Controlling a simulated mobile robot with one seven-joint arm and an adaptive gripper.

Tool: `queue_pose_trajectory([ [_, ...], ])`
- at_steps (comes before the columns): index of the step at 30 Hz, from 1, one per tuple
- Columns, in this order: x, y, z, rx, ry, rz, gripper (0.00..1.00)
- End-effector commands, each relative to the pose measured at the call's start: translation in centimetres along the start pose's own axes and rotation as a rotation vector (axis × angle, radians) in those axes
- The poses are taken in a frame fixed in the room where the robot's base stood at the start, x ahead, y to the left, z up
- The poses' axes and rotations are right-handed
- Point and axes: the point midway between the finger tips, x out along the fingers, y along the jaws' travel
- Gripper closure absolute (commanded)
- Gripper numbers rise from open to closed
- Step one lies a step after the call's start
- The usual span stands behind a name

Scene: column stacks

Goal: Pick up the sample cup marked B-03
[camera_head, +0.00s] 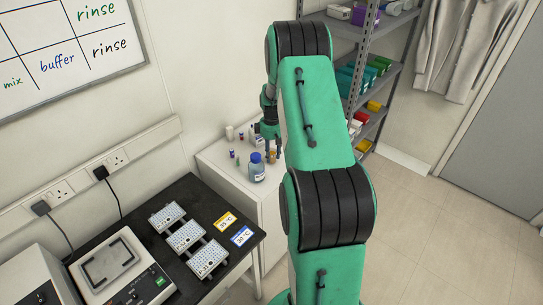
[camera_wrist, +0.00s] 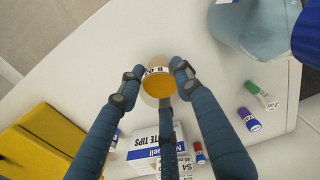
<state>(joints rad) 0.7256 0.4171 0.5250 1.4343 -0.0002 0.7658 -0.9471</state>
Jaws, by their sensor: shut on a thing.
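The sample cup (camera_wrist: 158,84) is a small clear cup with amber contents and a white label band, seen between my fingers in the wrist view. The label seems to start with B; the rest is too small to read surely. In the head view the cup (camera_head: 272,157) is a small amber spot at the front of the white cabinet. My gripper (camera_wrist: 156,76) is shut on the cup, with fingers on both sides and a third finger below it in the picture. In the head view my gripper (camera_head: 271,132) is above the cabinet, partly hidden by my arm.
A blue-capped bottle (camera_head: 257,168) stands close to the cup on the white cabinet (camera_head: 222,166). A pipette tips box (camera_wrist: 150,146), small tubes with purple (camera_wrist: 248,120) and green (camera_wrist: 262,95) parts, and a red-capped vial (camera_wrist: 199,153) are nearby. A shelf rack (camera_head: 372,70) stands behind.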

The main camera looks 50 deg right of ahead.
Motion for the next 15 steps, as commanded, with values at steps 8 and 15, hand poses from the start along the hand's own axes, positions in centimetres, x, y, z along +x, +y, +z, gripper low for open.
queue_pose_trajectory([
  [8,-3.2,0.1,-0.1,0.000,0.002,0.003,0.93],
  [15,-3.6,-2.7,2.1,0.000,0.000,0.000,0.93],
])
